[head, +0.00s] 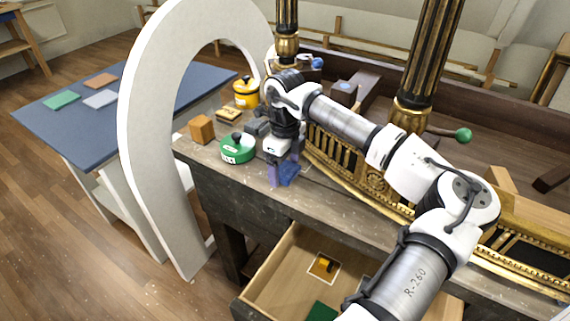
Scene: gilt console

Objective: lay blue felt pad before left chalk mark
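My gripper (284,177) points down over the front edge of the bench, right of the green round tin. A dark blue piece (290,173) shows at its purplish fingertips. It looks like the blue felt pad, but I cannot tell whether the fingers grip it or whether it touches the bench top. A paler blue-grey flat pad (100,99) lies on the blue table at the left, away from my gripper. I cannot make out a chalk mark; the arm and gripper hide part of the bench top and the gilt console's base (372,180).
A green tin (238,148), orange block (202,129) and yellow tin (246,93) stand left of my gripper. A white arch (150,130) rises beside the bench. An open drawer (278,270) juts out below. Gilt columns (432,50) stand behind my arm.

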